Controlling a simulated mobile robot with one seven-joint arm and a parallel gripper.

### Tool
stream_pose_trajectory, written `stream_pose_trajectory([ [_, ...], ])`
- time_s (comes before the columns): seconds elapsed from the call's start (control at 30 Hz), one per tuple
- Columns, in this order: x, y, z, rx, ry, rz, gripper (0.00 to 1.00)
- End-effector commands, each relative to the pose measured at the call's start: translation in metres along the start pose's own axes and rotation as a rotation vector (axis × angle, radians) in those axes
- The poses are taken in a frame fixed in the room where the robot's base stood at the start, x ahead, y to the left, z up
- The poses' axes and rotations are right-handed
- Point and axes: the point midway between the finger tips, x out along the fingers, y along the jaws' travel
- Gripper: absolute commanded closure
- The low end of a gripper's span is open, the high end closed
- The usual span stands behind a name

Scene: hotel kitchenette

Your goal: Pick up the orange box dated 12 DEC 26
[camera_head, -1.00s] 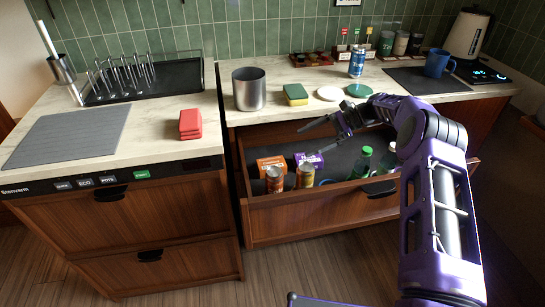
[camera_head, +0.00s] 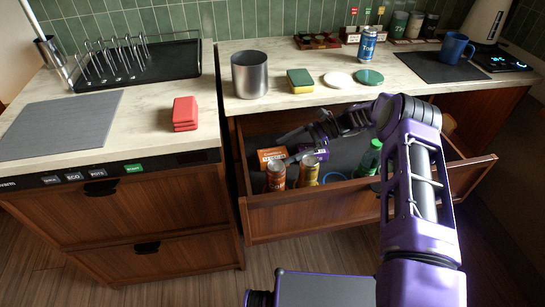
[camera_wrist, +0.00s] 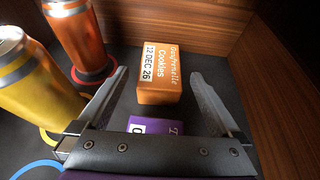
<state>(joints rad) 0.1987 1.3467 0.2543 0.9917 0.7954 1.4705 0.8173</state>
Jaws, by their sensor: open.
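The orange box (camera_wrist: 162,76) lies in the open drawer, and its label reads "Gaufrenelle Cookies 12 DEC 26" in the wrist view. It also shows in the head view (camera_head: 272,156), partly hidden by my gripper. My gripper (camera_wrist: 165,78) is open and empty as far as I see, with one finger on each side of the orange box and visible gaps to it. A purple box (camera_wrist: 155,126) lies nearer the palm, partly hidden by my gripper; it shows in the head view (camera_head: 315,152) too.
An orange can (camera_wrist: 78,32) and a yellow can (camera_wrist: 30,85) stand left of the orange box. A green bottle (camera_head: 369,160) stands farther right in the drawer (camera_head: 350,200). A wooden drawer wall (camera_wrist: 200,22) is close beyond the box.

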Motion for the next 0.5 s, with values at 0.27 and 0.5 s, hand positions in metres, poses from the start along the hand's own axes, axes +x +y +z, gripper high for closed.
stream_pose_trajectory([
  [0.27, 0.022, 0.000, 0.009, -0.001, 0.000, 0.001, 0.00],
  [0.5, 0.058, 0.000, 0.019, 0.000, -0.001, 0.002, 0.00],
])
